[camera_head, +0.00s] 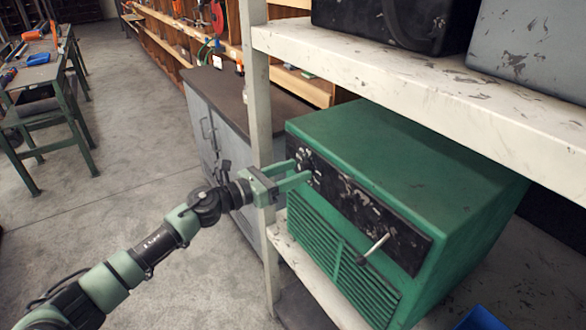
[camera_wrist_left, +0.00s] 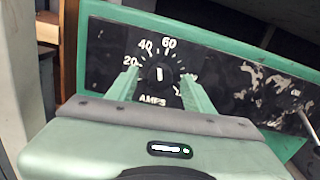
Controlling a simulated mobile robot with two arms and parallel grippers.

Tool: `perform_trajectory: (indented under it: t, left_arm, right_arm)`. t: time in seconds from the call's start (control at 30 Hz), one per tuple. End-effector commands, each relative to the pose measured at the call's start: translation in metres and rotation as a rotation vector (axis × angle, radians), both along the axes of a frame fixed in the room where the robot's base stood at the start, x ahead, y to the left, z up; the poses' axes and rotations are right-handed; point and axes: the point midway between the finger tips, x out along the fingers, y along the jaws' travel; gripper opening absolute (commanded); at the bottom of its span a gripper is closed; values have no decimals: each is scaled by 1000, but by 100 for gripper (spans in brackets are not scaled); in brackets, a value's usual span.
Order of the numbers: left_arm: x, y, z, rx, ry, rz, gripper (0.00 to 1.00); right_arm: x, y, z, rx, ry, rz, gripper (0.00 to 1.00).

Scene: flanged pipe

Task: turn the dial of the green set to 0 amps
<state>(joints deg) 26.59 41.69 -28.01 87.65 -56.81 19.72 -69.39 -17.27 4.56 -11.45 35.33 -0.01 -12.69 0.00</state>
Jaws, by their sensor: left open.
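The green set (camera_head: 400,150) is a green metal box with a black front panel, standing on a shelf. Its dial (camera_wrist_left: 160,74) shows in the left wrist view: a black knob with a short, nearly upright white mark, below and between the figures 40 and 60. The figure 20 is at its left and AMPS is printed below; the 0 is hidden or unclear. My left gripper (camera_head: 303,171) is open at the panel's left end, its green fingers on either side of the knob. I cannot tell whether they touch it. My right gripper is not in view.
A crank-like lever (camera_head: 374,248) sticks out from the panel's right part. A pale shelf board (camera_head: 430,85) runs above the set, and a shelf post (camera_head: 258,100) stands close to my left gripper. A blue object (camera_head: 482,318) lies at the bottom right. Open floor (camera_head: 120,170) lies left.

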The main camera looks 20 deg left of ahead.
Motion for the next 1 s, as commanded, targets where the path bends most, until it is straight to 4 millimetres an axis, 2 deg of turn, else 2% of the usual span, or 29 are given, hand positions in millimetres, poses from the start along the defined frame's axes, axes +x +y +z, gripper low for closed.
perform_trajectory:
  t: [0.1,0.2,0.27,0.4,0.73,1.0]
  left_arm:
    - [1,0,0,0,0,0,52]
    - [1,0,0,0,0,0,52]
    - [0,0,0,0,0,0,38]
    - [0,0,0,-1,1,1,0]
    - [1,0,0,-26,20,2,0]
    - [1,1,1,-146,115,3,0]
  right_arm:
    - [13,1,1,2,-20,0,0]
    - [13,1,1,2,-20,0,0]
    - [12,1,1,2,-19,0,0]
    - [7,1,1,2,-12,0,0]
    - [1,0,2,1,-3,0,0]
    - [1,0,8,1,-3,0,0]
